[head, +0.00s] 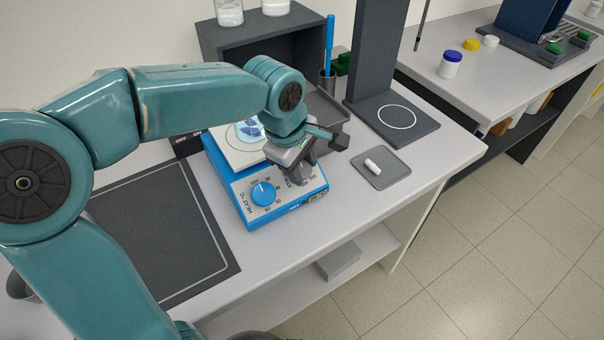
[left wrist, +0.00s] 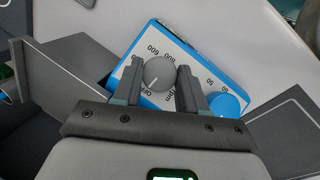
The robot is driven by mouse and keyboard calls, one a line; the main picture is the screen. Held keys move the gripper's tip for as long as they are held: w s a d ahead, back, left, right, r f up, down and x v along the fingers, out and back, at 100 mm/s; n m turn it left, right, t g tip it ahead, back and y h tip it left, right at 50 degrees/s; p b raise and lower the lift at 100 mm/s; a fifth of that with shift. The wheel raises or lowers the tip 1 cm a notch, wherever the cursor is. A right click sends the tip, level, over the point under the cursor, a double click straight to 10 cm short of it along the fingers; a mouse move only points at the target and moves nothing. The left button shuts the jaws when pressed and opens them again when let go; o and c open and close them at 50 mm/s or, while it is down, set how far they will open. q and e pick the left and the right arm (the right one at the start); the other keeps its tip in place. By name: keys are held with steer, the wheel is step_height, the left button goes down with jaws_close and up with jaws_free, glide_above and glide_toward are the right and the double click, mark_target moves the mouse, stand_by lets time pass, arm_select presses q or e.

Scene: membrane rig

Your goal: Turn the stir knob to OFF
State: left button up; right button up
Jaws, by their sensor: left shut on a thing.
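The blue hotplate stirrer (head: 284,209) stands on the bench in the middle of the head view. Its blue heat knob (head: 263,193) faces up on the front panel, and it also shows in the left wrist view (left wrist: 225,104). The grey stir knob (left wrist: 159,73) sits between my left fingers in the left wrist view, among the marks OFF, rpm and 600. Its pointer line slants down and left toward OFF. My left gripper (head: 298,178) is shut on the stir knob and hides it in the head view. My right gripper is not in view.
A glass vessel with blue liquid (head: 250,130) stands on the hotplate's top, close behind my left wrist. A small grey tray (head: 392,175) with a white stir bar (head: 372,165) lies to the right. A dark mat (head: 160,235) lies left.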

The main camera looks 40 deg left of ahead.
arm_select(q)
steer(key=shift+n+t+b, duration=0.4)
steer(key=shift+n+b, duration=0.2)
steer(key=shift+b, duration=0.15)
steer(key=o, duration=1.1)
steer(key=shift+c, duration=0.2)
steer(key=p+v, duration=0.2)
steer(key=v, duration=1.4)
steer(key=shift+r, duration=0.2)
steer(key=shift+s+f, duration=0.1)
steer(key=shift+s, duration=0.1)
